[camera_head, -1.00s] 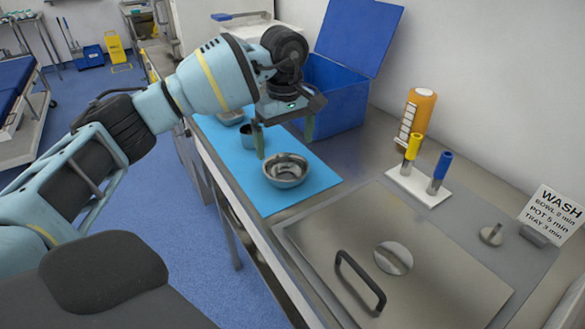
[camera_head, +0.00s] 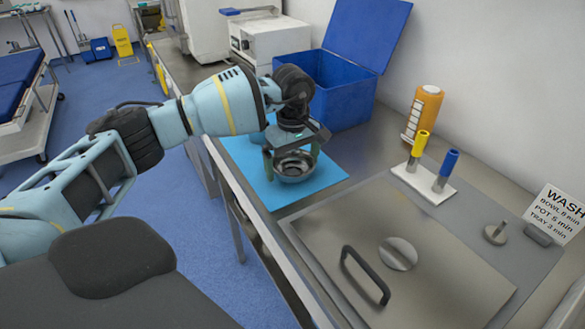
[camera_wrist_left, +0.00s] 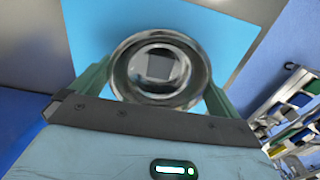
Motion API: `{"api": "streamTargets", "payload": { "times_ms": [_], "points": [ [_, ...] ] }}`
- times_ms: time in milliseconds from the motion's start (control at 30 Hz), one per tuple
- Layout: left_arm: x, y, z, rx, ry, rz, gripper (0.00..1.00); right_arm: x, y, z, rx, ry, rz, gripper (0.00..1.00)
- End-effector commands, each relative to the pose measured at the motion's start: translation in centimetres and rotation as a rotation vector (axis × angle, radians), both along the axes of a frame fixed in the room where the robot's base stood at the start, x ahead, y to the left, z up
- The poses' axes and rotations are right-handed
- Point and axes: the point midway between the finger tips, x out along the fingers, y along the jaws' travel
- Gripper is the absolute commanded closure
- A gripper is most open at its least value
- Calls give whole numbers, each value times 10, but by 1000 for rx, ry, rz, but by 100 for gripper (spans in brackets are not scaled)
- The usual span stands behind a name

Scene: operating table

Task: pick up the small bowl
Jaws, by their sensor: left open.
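The small bowl (camera_head: 294,168) is round, shiny metal and sits upright on the blue mat (camera_head: 262,190). My left gripper (camera_head: 292,158) is open and low over the bowl, with one finger on each side of it. In the left wrist view the bowl (camera_wrist_left: 160,68) lies between the two green fingers (camera_wrist_left: 157,92), its open top facing the camera. I cannot tell whether the fingers touch its wall. My right gripper is not in view.
A blue box with a raised lid (camera_head: 345,95) stands behind the gripper. A metal lid with a black handle (camera_head: 365,275) covers the front counter. A white holder (camera_head: 422,183) with yellow and blue handles and an orange bottle (camera_head: 424,112) stand right.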

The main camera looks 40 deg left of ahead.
Motion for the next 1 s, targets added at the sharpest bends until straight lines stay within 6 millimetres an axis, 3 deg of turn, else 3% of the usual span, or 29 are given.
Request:
{"api": "streamTargets", "payload": {
  "times_ms": [167,433,767,1000],
  "points": [
    [0,0,0,0,0,0,0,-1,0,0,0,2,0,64],
    [0,0,0,0,0,0,35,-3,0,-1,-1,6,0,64],
    [0,0,3,0,-1,0,36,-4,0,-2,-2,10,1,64],
    [1,0,24,0,-3,0,36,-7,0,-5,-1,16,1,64]
  ]
}}
